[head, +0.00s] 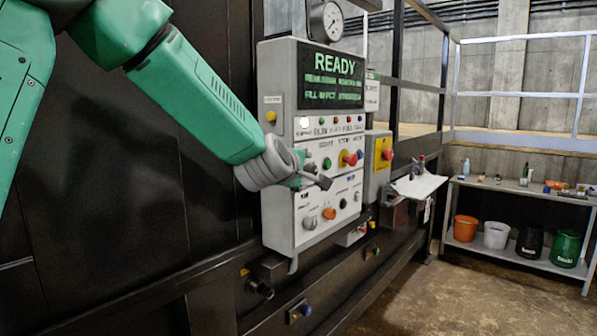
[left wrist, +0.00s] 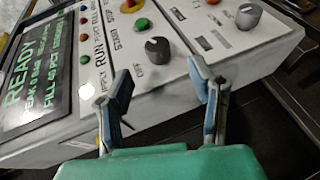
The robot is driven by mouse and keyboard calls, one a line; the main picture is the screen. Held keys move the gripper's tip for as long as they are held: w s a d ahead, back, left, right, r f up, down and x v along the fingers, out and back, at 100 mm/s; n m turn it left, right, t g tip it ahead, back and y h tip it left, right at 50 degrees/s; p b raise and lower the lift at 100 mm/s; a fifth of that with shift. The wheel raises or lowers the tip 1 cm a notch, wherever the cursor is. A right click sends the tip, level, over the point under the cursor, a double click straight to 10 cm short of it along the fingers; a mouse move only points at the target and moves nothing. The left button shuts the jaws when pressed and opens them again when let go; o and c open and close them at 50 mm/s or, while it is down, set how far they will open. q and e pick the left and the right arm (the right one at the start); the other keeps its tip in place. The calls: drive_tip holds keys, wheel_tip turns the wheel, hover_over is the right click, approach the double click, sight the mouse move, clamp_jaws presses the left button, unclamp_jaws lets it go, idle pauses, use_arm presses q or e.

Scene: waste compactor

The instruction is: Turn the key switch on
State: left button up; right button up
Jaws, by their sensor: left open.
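The control panel (head: 313,150) is a light grey box with a green-lit screen reading READY (head: 334,64). In the left wrist view a dark round switch (left wrist: 157,50), which looks like the key switch, sits on the panel's middle plate beside a green button (left wrist: 142,25). Contact is not visible. My right gripper is out of view.
The panel also has a red knob (head: 350,158), an orange knob (head: 329,214) and a grey selector (left wrist: 248,16). A yellow-faced box with a red button (head: 387,154) stands to the right. A shelf with buckets (head: 497,235) is farther right; the floor before it is clear.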

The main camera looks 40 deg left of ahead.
use_arm(q)
drive_tip(key=v, duration=0.3)
drive_tip(key=shift+s, duration=0.4)
